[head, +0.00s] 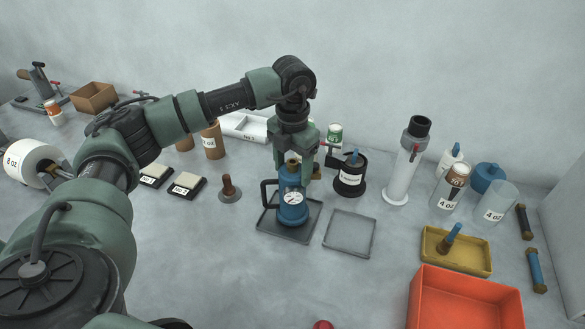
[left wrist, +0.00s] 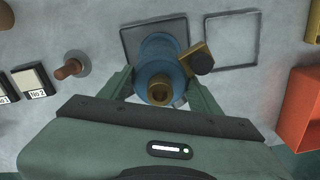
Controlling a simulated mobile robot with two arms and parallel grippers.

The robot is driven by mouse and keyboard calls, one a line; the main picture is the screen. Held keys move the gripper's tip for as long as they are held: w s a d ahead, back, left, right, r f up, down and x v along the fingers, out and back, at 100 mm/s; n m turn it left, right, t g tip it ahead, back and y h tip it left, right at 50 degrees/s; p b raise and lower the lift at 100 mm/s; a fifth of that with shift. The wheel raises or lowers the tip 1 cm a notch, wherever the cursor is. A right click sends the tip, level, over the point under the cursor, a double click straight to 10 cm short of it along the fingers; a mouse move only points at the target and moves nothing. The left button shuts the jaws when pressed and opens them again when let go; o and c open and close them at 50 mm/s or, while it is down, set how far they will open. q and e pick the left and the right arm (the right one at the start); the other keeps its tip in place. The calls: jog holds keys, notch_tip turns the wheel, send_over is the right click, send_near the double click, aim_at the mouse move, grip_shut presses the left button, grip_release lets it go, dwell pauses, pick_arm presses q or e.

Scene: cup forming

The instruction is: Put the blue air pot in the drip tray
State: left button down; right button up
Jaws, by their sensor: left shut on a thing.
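The blue air pot (head: 292,209) has a round white gauge, a dark side handle and a brass top. It stands upright within the outline of a dark square tray (head: 267,231); I cannot tell whether its base touches the tray. My left gripper (head: 294,170) is shut on the pot's upper part from above. In the left wrist view the fingers (left wrist: 160,92) sit on either side of the blue pot (left wrist: 158,52), over the dark tray (left wrist: 128,42). A second, lighter square tray (head: 350,233) lies empty just to the right. My right gripper is not in view.
A black labelled pot (head: 350,177) and a tall white cylinder (head: 403,175) stand behind right. A yellow tray (head: 455,251) and an orange bin (head: 466,300) are at the right. A brown-handled tamper (head: 229,190) stands left. The front middle is mostly clear.

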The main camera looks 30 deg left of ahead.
pick_arm(q)
jog(key=shift+f, duration=0.45)
jog(key=shift+c, duration=1.6)
grip_release()
jog(key=shift+f, duration=0.1)
